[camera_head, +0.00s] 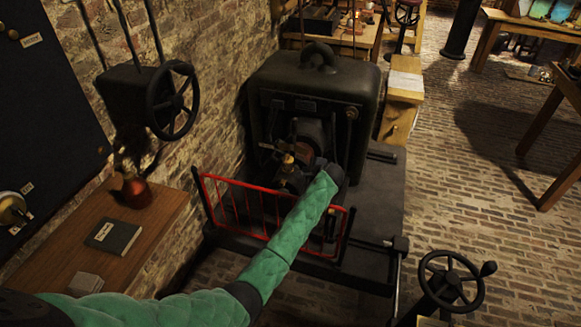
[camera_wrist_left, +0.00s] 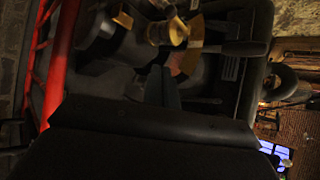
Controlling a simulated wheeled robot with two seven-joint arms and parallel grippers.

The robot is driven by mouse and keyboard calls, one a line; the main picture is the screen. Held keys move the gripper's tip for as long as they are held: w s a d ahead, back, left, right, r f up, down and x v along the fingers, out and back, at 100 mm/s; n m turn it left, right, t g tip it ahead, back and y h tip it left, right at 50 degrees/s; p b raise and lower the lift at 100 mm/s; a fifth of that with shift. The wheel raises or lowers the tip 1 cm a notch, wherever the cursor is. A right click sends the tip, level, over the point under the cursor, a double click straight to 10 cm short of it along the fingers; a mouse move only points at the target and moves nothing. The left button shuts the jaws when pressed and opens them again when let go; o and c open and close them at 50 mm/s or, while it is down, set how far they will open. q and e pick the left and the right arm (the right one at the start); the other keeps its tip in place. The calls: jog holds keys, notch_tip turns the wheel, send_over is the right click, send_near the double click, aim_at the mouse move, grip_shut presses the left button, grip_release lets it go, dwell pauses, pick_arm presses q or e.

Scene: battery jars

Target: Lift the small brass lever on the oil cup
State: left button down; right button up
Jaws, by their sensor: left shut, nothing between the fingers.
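The brass oil cup (camera_head: 288,160) sits on the dark machine (camera_head: 318,80), behind the red railing. In the left wrist view the brass cup (camera_wrist_left: 172,32) shows at the top, just beyond my fingertips. A small brass piece (camera_wrist_left: 122,17) shows left of it; I cannot tell whether it is the lever. My left gripper (camera_wrist_left: 162,70) is shut and empty, with its fingers pointing at the cup area. I cannot tell whether the fingertips touch anything. In the head view my green-sleeved left arm reaches over the railing, and the fingers are hard to make out. My right gripper is not in view.
The red railing (camera_head: 232,202) stands in front of the machine, close to my left arm. A handwheel (camera_head: 172,100) hangs on the brick wall at left, above a wooden table (camera_head: 160,225). Another handwheel (camera_head: 450,280) stands at lower right.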

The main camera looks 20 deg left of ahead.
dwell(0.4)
